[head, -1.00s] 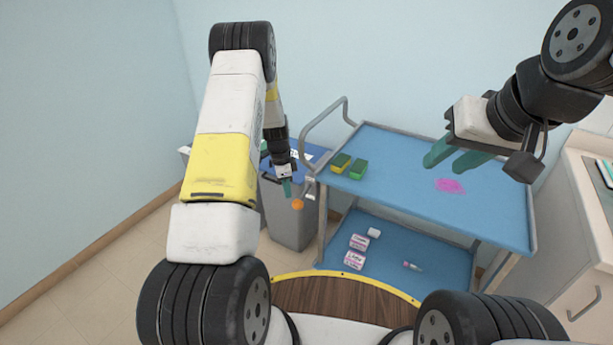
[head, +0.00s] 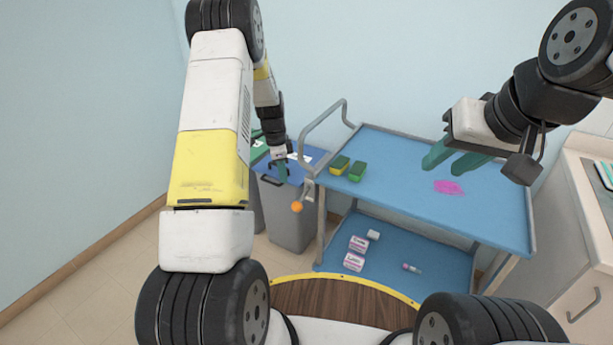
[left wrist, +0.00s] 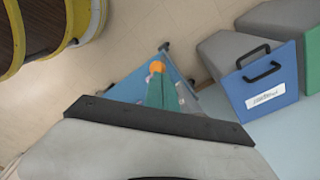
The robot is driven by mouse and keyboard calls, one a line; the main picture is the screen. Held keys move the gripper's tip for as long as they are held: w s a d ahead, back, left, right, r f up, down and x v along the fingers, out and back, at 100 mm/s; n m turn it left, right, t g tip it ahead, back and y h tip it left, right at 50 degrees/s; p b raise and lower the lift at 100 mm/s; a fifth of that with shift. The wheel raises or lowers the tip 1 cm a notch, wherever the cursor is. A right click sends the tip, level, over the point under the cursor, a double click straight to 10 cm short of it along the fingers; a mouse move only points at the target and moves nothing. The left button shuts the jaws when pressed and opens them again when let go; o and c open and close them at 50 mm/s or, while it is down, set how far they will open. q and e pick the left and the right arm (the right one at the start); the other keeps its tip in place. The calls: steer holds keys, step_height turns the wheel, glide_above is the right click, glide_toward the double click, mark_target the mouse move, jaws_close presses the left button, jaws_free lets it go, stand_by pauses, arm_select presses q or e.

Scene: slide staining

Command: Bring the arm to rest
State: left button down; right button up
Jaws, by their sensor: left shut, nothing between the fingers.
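My left gripper (head: 282,166) hangs above the blue-lidded bin, left of the trolley, in the head view. Its green fingers are together and empty; they also show in the left wrist view (left wrist: 160,92). My right gripper (head: 452,158) is over the trolley's top shelf, with its two teal fingers apart and nothing seen between them. The task names no other object.
The blue trolley (head: 400,165) carries two green-and-yellow sponges and a pink stain (head: 448,187). Small boxes (head: 356,252) and a tube (head: 411,267) lie on its lower shelf. The grey bin (head: 290,222) has a blue lid (left wrist: 262,85). A counter (head: 585,230) stands at right.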

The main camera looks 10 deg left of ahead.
arm_select(q)
steer(key=s+d+r+n+t, duration=0.15)
steer(key=s+r, duration=0.25)
steer(key=r, duration=0.4)
steer(key=s+d+r+n, duration=0.1)
steer(key=s+r+n, duration=0.25)
steer(key=r, duration=0.45)
steer(key=s+d+r+n+t, duration=0.15)
steer(key=s+r, duration=0.25)
steer(key=r, duration=0.4)
steer(key=s+d+r+n+t, duration=0.1)
steer(key=s+r+n, duration=0.2)
steer(key=s, duration=0.7)
steer(key=s+d+r+n+t+h, duration=0.1)
steer(key=s+r+n, duration=0.3)
steer(key=s, duration=0.6)
steer(key=shift+s+d+r+t, duration=0.15)
steer(key=shift+s+d+t, duration=0.2)
steer(key=shift+d, duration=0.4)
